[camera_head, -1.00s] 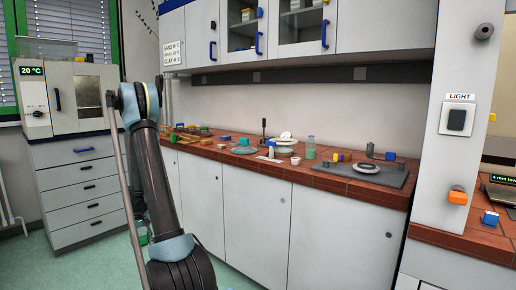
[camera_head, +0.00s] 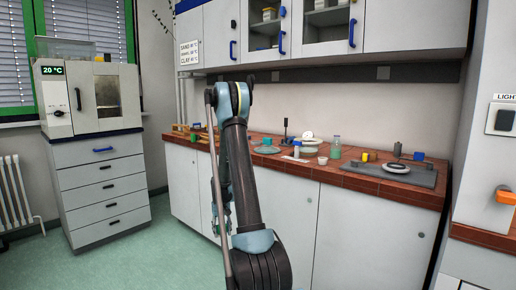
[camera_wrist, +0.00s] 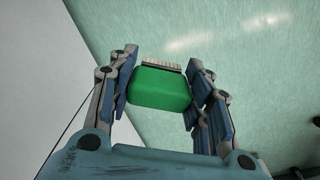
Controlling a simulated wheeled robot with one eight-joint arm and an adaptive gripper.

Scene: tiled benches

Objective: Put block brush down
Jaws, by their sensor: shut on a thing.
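The block brush (camera_wrist: 160,88) has a bright green block and a row of pale bristles along its far side. It shows in the wrist view between the fingers of my gripper (camera_wrist: 160,90), which is shut on it. Below it in that view are the green floor and a white surface at the left. In the head view my arm stands in front of the bench, and my gripper is mostly hidden behind or beside the arm, low in front of the white cupboard doors. The brush cannot be made out clearly there.
The red tiled bench (camera_head: 375,192) runs along the wall. An oven (camera_head: 95,97) stands on a drawer cabinet (camera_head: 107,187) at left. Open floor lies before it.

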